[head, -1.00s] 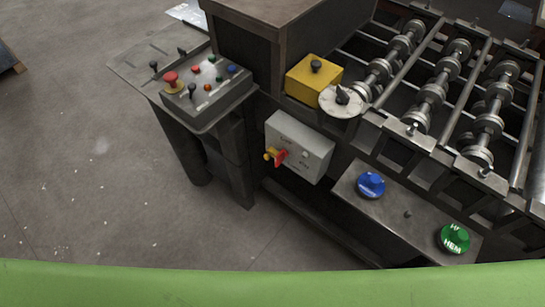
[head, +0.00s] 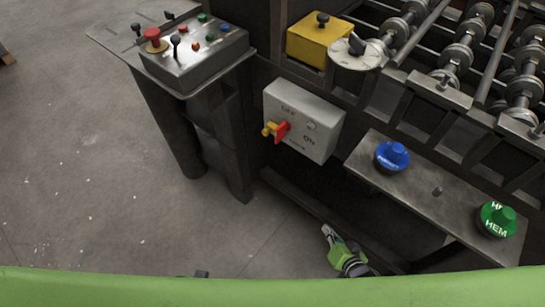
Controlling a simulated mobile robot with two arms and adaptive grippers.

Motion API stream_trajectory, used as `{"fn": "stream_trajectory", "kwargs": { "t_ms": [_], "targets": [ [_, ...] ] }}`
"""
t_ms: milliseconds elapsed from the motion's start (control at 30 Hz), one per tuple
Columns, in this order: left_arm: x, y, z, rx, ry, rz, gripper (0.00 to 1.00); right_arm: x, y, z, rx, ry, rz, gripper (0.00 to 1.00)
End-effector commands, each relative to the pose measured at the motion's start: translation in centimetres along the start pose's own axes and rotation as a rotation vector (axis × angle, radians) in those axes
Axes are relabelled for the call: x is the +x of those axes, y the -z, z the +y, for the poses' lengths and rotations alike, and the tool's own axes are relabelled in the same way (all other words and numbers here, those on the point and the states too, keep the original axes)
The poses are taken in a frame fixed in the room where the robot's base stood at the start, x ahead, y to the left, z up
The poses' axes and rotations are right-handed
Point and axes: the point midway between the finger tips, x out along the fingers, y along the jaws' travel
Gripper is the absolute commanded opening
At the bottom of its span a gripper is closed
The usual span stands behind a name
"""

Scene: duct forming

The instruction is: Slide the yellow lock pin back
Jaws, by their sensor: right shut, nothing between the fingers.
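The yellow lock pin (head: 267,131) sticks out at the left of the red switch handle (head: 283,132) on the front of a grey switch box (head: 312,115). The box face carries OFF and ON lettering. My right gripper (head: 327,231) is low in the picture, below the box and well apart from the pin. It is shut and empty. A small dark piece at the lower edge may be the tip of my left gripper (head: 201,274); its fingers cannot be made out.
A control panel (head: 195,60) with a red mushroom button stands at the left. A shelf (head: 440,204) with blue (head: 391,156) and green (head: 496,219) knobs juts out at the right. A yellow block (head: 318,45) and dial sit above the box. The floor at left is open.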

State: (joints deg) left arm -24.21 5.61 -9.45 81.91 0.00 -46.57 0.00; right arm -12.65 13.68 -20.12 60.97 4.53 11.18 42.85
Motion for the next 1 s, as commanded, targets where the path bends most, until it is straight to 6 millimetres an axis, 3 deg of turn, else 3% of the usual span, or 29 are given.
{"fn": "stream_trajectory", "kwargs": {
  "t_ms": [33, 100, 367, 500, 700, 1000],
  "targets": [
    [1.1, 0.9, -0.1, -0.002, 0.001, 0.015, 1.0, 1.8, 0.7, -0.7, 0.042, 0.057, 0.046, 0.0],
    [0.8, 2.0, -0.1, -0.004, 0.002, 0.025, 1.0, 2.8, 2.4, -2.6, 0.114, 0.14, 0.102, 0.0],
    [-1.6, 5.1, -0.4, -0.011, 0.008, 0.065, 1.0, 3.9, 7.8, -10.1, 0.385, 0.494, 0.226, 0.0],
    [-3.3, 5.7, -0.5, -0.015, 0.011, 0.087, 1.0, 2.7, 9.8, -13.9, 0.529, 0.705, 0.237, 0.0],
    [-6.1, 5.6, -0.7, -0.019, 0.016, 0.112, 1.0, -0.2, 11.4, -18.1, 0.696, 0.966, 0.194, 0.0],
    [-8.4, 5.1, -0.7, -0.02, 0.019, 0.125, 1.0, -3.1, 12.4, -20.6, 0.8, 1.135, 0.134, 0.0]
  ]
}}
